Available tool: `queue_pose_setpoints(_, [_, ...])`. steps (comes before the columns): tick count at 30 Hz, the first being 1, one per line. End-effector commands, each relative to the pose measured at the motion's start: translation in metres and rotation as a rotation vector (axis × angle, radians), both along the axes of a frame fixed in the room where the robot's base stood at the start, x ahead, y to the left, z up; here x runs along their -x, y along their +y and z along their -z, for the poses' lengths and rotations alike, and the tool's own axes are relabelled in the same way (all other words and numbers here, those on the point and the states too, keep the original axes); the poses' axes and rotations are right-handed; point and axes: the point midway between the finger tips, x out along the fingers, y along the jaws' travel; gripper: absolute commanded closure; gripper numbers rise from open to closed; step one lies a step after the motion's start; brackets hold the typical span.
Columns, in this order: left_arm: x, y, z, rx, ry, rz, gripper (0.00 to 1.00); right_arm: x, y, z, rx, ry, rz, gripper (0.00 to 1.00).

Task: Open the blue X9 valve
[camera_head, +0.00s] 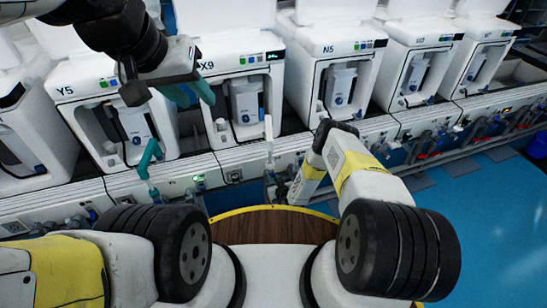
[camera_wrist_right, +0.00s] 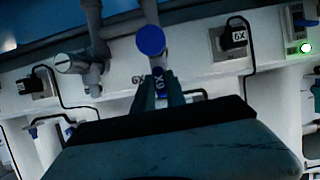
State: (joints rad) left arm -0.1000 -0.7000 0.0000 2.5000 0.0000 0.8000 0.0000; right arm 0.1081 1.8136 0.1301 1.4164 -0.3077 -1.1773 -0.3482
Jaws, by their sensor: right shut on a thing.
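The blue X9 valve shows in the right wrist view as a round blue cap (camera_wrist_right: 150,40) on a pale pipe, with a small blue labelled part just below it. My right gripper (camera_wrist_right: 158,88) has its teal fingers around that lower blue part and is shut on it. That view is upside down, so X9 reads inverted. In the head view my right forearm reaches to the bench front and hides the right gripper and valve. My left gripper (camera_head: 189,93) hangs in front of the X9 unit (camera_head: 235,62), its teal fingers apart and empty.
Unit Y5 (camera_head: 85,82) stands left of X9 and unit N5 (camera_head: 340,48) right of it. A teal upright part (camera_head: 149,158) and a white one (camera_head: 268,132) rise from the bench front. In the wrist view, plugs, black cables and a lit green button (camera_wrist_right: 305,47) surround the valve.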

Motion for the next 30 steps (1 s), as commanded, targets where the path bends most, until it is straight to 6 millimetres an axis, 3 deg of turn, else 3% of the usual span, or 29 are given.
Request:
queue_pose_setpoints(1, [0.0, 0.0, 0.0, 0.0, 0.0, 0.0, 0.64, 0.0, -0.001, 0.0, 0.001, 0.0, 0.001, 0.78])
queue_pose_setpoints(3, [0.0, 0.0, 0.0, 0.0, 0.0, 0.0, 0.64, 0.0, -0.001, 0.0, 0.001, 0.0, 0.001, 0.64])
queue_pose_setpoints(4, [0.0, 0.0, 0.0, 0.0, 0.0, 0.0, 0.64, 0.0, -0.001, 0.0, 0.001, 0.0, 0.001, 0.62])
queue_pose_setpoints(14, [0.0, 0.0, 0.0, 0.0, 0.0, 0.0, 0.64, 0.002, -0.001, -0.001, 0.0, 0.0, 0.0, 0.62])
queue_pose_setpoints(30, [0.0, 0.0, 0.0, 0.0, 0.0, 0.0, 0.64, 0.065, -0.021, -0.028, 0.0, 0.001, 0.0, 0.62])
